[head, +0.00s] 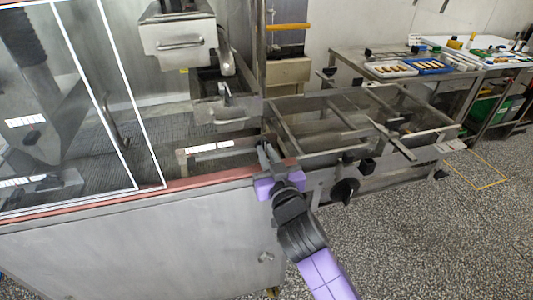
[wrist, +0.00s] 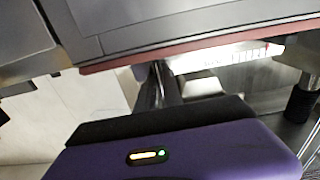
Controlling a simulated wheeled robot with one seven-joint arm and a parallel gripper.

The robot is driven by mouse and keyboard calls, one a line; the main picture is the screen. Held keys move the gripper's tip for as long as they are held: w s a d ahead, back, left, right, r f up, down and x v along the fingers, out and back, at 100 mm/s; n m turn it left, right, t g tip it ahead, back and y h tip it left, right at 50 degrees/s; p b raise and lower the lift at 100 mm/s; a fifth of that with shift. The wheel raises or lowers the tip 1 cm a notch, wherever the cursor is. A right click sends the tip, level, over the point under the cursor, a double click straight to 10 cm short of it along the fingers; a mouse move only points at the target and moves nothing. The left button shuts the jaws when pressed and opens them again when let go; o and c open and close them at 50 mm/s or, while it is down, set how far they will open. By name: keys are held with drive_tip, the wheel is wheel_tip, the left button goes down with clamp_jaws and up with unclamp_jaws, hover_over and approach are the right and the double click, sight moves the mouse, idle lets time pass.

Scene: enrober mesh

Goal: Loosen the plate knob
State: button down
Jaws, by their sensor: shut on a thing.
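My gripper (head: 264,150) reaches over the red-edged front rim of the machine, at the junction of the mesh belt and the outfeed frame. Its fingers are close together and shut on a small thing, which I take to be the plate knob. The fingers hide that thing in the head view, so I cannot make out its shape or how far it is turned. In the wrist view the grey fingers (wrist: 160,84) extend past the purple gripper body, under the red edge, beside a bright metal strip (wrist: 222,57).
The red-edged rim (head: 150,200) runs left of my gripper, below the clear hood panels. A black handwheel (head: 345,190) sits on the outfeed frame (head: 350,110) to the right. A steel table (head: 450,80) with trays stands at the back right. Speckled floor is open at lower right.

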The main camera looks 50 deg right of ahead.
idle(0.3)
drive_tip(key=c, duration=1.5)
unclamp_jaws()
drive_tip(key=b+v, duration=0.2)
drive_tip(key=v, duration=0.5)
drive_tip(key=shift+s+a, duration=0.2)
drive_tip(key=shift+s, duration=0.15)
